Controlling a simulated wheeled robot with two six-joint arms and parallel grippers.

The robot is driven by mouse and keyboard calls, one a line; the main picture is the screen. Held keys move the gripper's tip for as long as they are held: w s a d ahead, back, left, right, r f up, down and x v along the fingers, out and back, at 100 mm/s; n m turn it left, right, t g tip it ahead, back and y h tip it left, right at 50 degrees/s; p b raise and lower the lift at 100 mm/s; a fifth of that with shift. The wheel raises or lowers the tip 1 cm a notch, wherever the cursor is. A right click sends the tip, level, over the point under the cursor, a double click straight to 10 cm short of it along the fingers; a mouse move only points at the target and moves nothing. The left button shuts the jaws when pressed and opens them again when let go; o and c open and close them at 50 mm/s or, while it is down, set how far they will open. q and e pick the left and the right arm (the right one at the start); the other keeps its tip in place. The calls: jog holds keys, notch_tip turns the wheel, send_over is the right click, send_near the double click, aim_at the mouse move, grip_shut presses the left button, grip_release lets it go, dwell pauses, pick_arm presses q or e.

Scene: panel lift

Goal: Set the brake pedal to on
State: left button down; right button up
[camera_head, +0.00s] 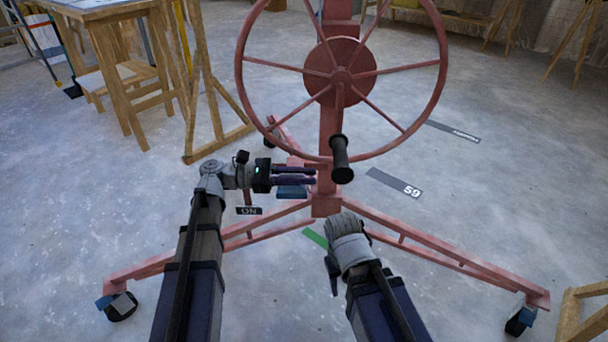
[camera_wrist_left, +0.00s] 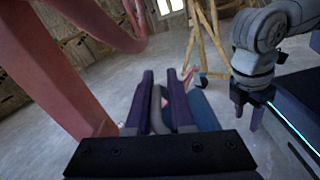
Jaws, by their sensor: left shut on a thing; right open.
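The brake pedal (camera_head: 291,192) shows as a blue pad low on the red post, just beneath the fingers of my left gripper (camera_head: 314,175). In the left wrist view, a grey bar stands between the two purple fingers (camera_wrist_left: 161,75), with the blue pad (camera_wrist_left: 203,112) beside it. The left gripper is shut on the pedal, mostly on its grey part; the fingers hide some of it. A small dark label reading ON upside down (camera_head: 249,210) lies left of the post. My right gripper (camera_head: 333,275) is open and empty, pointing down right of the post; its fingers are partly hidden.
A red spoked wheel (camera_head: 342,75) with a black handle (camera_head: 341,158) stands above the pedal. Its red base legs (camera_head: 450,255) spread on castors. Wooden stands (camera_head: 190,80) are at left. Open floor surrounds the base.

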pick_arm(q)
jog(key=shift+a+f, duration=0.1)
jog(key=shift+f, duration=0.5)
jog(key=shift+r, duration=0.1)
pick_arm(e)
jog(key=shift+f, duration=0.4)
pick_arm(q)
jog(key=c, duration=1.1)
grip_release()
jog(key=shift+o, duration=0.9)
jog(key=shift+s, duration=0.15)
jog(key=a, duration=0.7)
jog(key=shift+s+a, duration=0.2)
jog(key=shift+a, duration=0.2)
